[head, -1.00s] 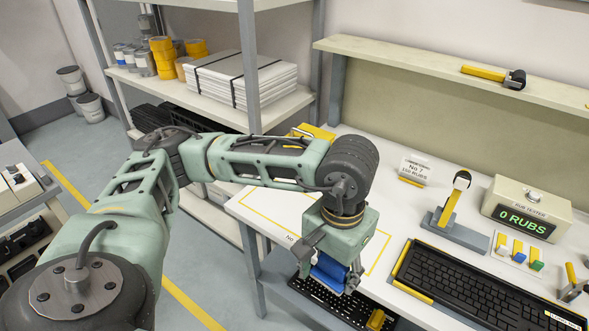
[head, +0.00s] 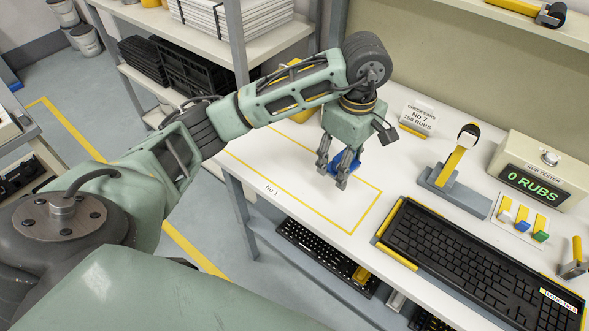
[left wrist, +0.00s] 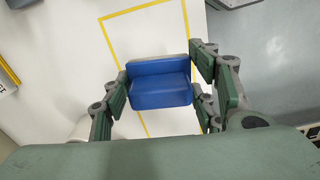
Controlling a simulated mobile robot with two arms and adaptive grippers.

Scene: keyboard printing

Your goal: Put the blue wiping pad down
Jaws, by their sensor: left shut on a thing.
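The blue wiping pad (left wrist: 160,88) is between the fingers of my left gripper (head: 337,172), which is shut on it. In the head view the fingers hide most of the pad (head: 346,162). The gripper points down at the white bench top, over the yellow-outlined area marked No 1 (head: 250,164). In the left wrist view the pad lies across between both green fingers (left wrist: 160,95), with the yellow outline around and beyond it. I cannot tell whether the pad touches the bench. My right gripper is not in view.
A black keyboard (head: 470,255) lies to the right of the outlined area. The rub tester (head: 533,170) reads 0 RUBS, with small colored pads (head: 521,219) before it. A yellow-handled tool (head: 456,160) stands on a grey base. Another keyboard (head: 322,256) is on the lower shelf.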

